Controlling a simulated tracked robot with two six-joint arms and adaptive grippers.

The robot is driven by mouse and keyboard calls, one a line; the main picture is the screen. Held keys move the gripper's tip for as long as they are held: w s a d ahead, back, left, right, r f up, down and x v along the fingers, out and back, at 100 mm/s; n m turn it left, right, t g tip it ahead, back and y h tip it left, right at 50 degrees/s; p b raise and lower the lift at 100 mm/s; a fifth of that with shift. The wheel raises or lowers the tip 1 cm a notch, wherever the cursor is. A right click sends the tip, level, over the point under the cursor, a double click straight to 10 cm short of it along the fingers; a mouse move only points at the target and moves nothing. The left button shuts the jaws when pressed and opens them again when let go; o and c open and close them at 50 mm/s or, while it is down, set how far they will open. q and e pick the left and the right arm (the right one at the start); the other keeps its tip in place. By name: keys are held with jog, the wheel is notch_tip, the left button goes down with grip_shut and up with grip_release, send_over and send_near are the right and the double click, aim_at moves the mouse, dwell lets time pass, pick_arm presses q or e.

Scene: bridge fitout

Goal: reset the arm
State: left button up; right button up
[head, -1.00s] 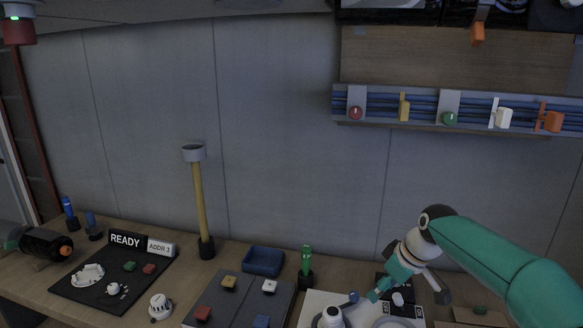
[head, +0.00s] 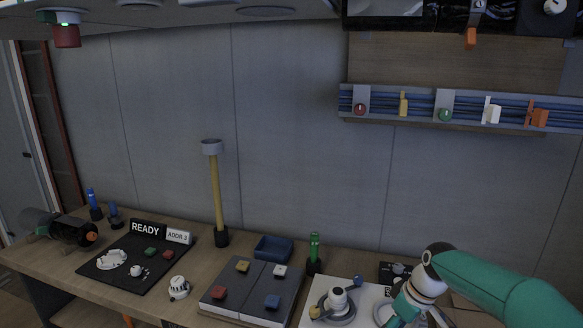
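My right arm comes in from the right, green with a white wrist. Its gripper (head: 396,321) is low at the bottom edge, over the right part of a white board (head: 366,294). The fingers are mostly cut off or hidden behind the wrist, so I cannot tell whether they are open or hold anything. On the board, left of the gripper, is a grey round base with a white knob (head: 338,298). A white ring (head: 382,312) is partly hidden beside the gripper. My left gripper is not in view.
A dark panel with coloured blocks (head: 250,291), a blue tray (head: 273,249), a green bottle-like item (head: 314,250) and a tall yellow post (head: 217,195) stand left of the arm. A black READY mat (head: 125,264) lies further left. A rail with coloured fittings (head: 380,101) is on the wall.

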jog(key=s+a+f+m+g, duration=0.1)
jog(key=s+a+f+g, duration=0.1)
jog(key=s+f, duration=0.55)
jog(key=s+a+f+g, duration=0.1)
jog(key=s+a+f, duration=0.3)
jog(key=f, duration=0.6)
jog(key=s+a+f+m+t, duration=0.1)
jog(key=s+f+m, duration=0.3)
jog(key=s, duration=0.5)
jog(key=s+a+f+m+t+y, duration=0.1)
jog(key=s+a+f+m, duration=0.2)
jog(key=s, duration=0.6)
jog(key=shift+a+f+m, duration=0.3)
jog(key=shift+f+m, duration=0.5)
jog(key=shift+f, duration=0.3)
